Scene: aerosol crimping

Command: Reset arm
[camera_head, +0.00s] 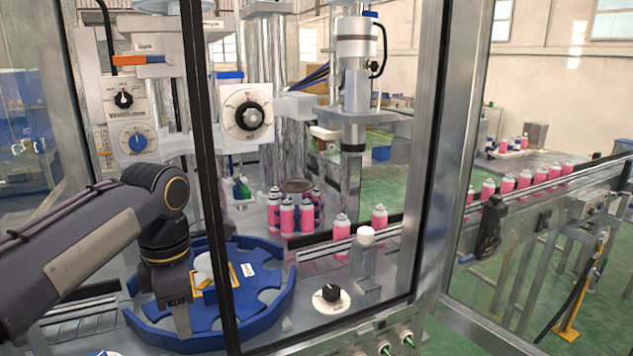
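My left arm comes in from the left edge, and its gripper (178,318) points down at the left part of the blue star wheel (262,292). I see the gripper from the side, so the gap between its fingers is hidden. I see nothing held in it. I cannot tell whether it touches the wheel. My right arm and gripper are not in view.
A metal door post (207,170) of the glass enclosure stands just right of my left arm. Pink cans (287,217) stand behind the wheel, and more line the conveyor (545,190) at right.

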